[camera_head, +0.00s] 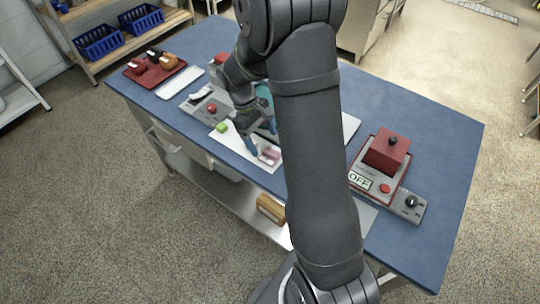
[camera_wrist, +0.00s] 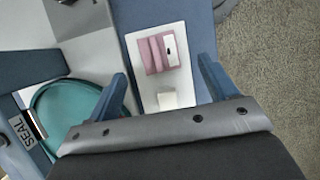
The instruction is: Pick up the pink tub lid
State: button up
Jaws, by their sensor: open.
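The pink tub lid (camera_wrist: 152,56) lies on a white board (camera_wrist: 139,70) in the wrist view. It is a small squarish pink piece with a raised ridge, and a white patch with a dark spot is at its right. In the head view the pink lid (camera_head: 270,154) is at the near edge of the table, partly hidden by my arm. My gripper (camera_wrist: 162,70) is open and empty, with its two blue fingers apart. In the wrist view the lid appears between and beyond the fingertips. In the head view my gripper (camera_head: 258,141) is near the lid.
A small white block (camera_wrist: 168,98) is on the board between the lid and my gripper.

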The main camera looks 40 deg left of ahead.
aim_at(270, 153)
jog(key=x, duration=0.5)
jog(key=shift+w+f, duration=0.15)
jog(key=shift+f, duration=0.2)
jog(key=shift+c, duration=0.5)
jog(key=c, duration=1)
